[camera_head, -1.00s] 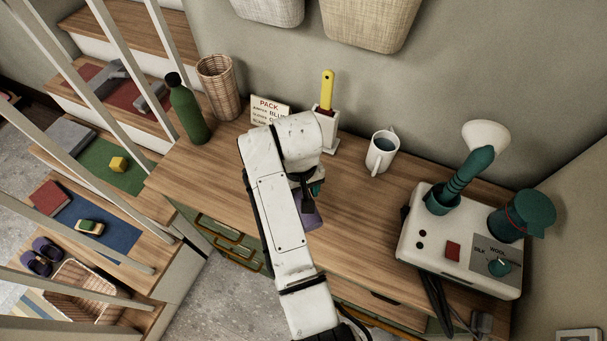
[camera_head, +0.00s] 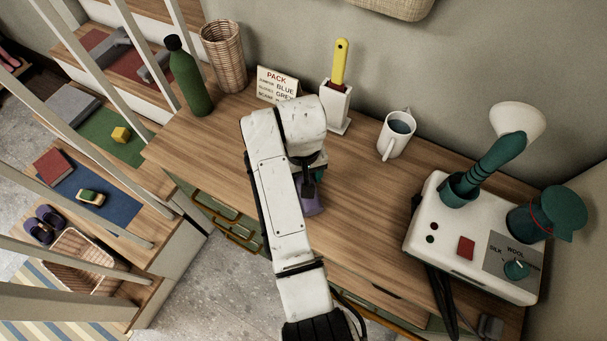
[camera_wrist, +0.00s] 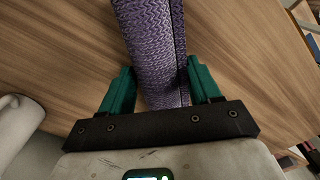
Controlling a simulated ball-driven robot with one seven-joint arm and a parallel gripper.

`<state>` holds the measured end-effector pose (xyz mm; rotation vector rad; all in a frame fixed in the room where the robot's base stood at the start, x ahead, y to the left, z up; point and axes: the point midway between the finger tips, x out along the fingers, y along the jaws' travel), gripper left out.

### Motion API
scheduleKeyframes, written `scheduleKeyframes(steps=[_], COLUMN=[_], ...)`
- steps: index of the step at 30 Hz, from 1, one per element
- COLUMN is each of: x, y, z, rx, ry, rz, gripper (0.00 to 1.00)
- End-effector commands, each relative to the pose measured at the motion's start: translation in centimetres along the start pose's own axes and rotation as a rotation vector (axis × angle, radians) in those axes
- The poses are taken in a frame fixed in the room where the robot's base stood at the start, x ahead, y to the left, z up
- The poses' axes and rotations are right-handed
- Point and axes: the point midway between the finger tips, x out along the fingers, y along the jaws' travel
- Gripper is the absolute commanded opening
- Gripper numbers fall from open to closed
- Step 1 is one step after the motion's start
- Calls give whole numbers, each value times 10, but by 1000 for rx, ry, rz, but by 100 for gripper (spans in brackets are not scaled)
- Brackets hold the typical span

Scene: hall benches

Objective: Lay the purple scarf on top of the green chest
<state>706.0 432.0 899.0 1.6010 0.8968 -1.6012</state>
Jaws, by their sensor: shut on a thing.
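The purple scarf (camera_wrist: 150,45) is a knitted roll or fold between the two teal fingers of my gripper (camera_wrist: 160,88) in the wrist view. My gripper is shut on it, over the wooden bench top. In the head view, part of the scarf (camera_head: 313,203) shows below my gripper (camera_head: 309,176), and my arm hides the rest. I cannot tell whether it touches the wood. A green front with tan trim (camera_head: 228,217) shows under the bench's front edge. It may be the green chest, but I cannot tell, and its top is not visible.
On the bench (camera_head: 215,150) stand a green bottle (camera_head: 190,80), a wicker basket (camera_head: 224,55), a sign (camera_head: 276,85), a white holder (camera_head: 337,106), a mug (camera_head: 397,135) and a white machine (camera_head: 470,240). Stairs with railings (camera_head: 120,90) rise on the left.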

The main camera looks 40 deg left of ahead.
Motion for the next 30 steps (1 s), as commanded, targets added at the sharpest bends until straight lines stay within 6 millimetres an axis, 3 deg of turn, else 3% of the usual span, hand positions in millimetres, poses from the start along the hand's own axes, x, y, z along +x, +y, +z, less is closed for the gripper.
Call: scheduleKeyframes(steps=[9, 19, 23, 30], x=[1, -5, -22, -74], y=[0, 0, 0, 1], z=[0, -1, -1, -2], rx=[0, 0, 0, 0], ry=[0, 2, 5, 7], rz=[0, 0, 0, 1], gripper=[88, 88, 88, 88])
